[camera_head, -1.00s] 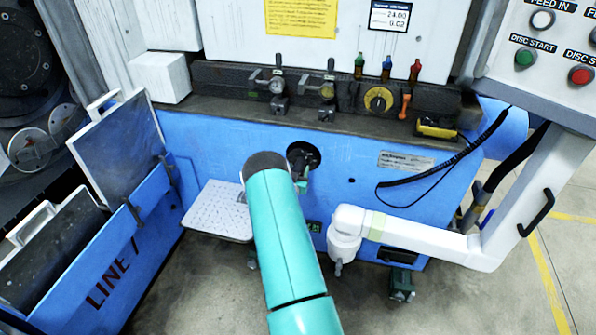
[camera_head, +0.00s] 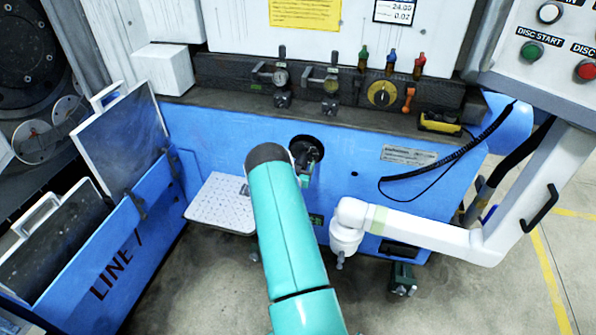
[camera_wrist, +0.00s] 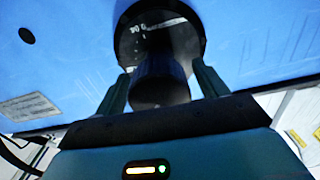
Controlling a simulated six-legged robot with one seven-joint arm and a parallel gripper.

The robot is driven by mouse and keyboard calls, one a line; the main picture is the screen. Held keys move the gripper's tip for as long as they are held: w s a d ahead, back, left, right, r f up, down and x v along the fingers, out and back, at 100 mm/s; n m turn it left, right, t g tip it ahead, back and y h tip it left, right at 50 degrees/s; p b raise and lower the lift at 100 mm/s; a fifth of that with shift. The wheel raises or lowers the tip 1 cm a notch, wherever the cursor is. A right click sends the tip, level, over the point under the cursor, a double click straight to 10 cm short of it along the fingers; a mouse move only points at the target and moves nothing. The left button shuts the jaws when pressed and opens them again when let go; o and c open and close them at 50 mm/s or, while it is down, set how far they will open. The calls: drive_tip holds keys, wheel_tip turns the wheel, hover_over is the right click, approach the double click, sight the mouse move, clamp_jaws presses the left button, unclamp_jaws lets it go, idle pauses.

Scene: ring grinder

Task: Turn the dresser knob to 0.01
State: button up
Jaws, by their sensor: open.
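The dresser knob (camera_head: 312,147) is a dark round knob on a black dial in the blue machine front, partly hidden behind my arm in the head view. In the wrist view the knob (camera_wrist: 160,82) sticks out toward me, with white marks on the dial face behind it. My gripper (camera_wrist: 161,75) is open, with one finger on each side of the knob. Whether either finger touches it I cannot tell. In the head view only a little of my gripper (camera_head: 304,174) shows beside the arm. A card (camera_head: 397,11) above reads 24.00 and 0.02.
A perforated plate (camera_head: 222,203) juts out left of my arm. A white jointed arm (camera_head: 420,228) with a control panel (camera_head: 556,60) stands at the right. A ledge (camera_head: 330,85) with levers and a yellow dial (camera_head: 382,93) runs above the knob.

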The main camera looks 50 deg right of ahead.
drive_tip(key=v, duration=1.3)
drive_tip(key=shift+s+a, duration=0.15)
drive_tip(key=shift+a, duration=0.1)
